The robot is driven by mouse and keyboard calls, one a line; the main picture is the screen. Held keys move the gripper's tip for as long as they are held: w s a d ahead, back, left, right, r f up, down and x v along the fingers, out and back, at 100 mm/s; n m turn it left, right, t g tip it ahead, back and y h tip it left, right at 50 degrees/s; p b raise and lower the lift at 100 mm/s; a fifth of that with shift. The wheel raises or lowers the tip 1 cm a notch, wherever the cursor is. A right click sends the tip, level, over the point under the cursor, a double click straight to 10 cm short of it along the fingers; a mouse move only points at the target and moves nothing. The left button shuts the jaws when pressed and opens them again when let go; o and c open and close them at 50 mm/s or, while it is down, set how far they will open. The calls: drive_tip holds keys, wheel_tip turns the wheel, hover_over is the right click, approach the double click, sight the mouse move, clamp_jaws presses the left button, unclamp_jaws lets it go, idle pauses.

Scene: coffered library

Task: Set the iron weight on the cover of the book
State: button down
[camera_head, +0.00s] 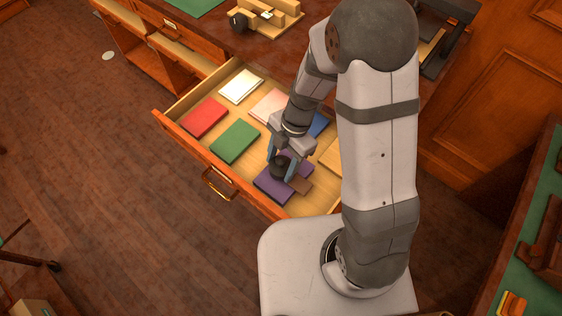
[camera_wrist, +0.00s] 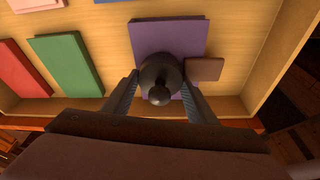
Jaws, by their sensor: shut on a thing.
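The iron weight (camera_head: 281,168) is dark and round; its knob (camera_wrist: 159,96) points toward the camera in the wrist view. My gripper (camera_head: 283,166) is shut on it, with one finger on each side; the gripper also shows in the wrist view (camera_wrist: 160,90). A purple book (camera_head: 270,188) lies flat in the open drawer directly below the weight; its cover (camera_wrist: 165,36) shows around the weight in the wrist view. I cannot tell whether the weight touches the cover. A small brown block (camera_wrist: 204,69) lies at the purple book's right edge.
The drawer (camera_head: 172,122) also holds a red book (camera_head: 204,118), a green book (camera_head: 235,142), a white book (camera_head: 241,86), a pink one (camera_head: 268,103) and a blue one (camera_head: 318,125). A desk top (camera_head: 225,40) with a wooden stand (camera_head: 266,18) lies behind. The drawer's walls surround the books.

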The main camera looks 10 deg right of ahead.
drive_tip(key=c, duration=0.7)
unclamp_jaws()
drive_tip(key=shift+o, duration=0.2)
drive_tip(key=shift+r, duration=0.1)
drive_tip(key=shift+b+v, duration=0.3)
drive_tip(key=shift+v, duration=3.35)
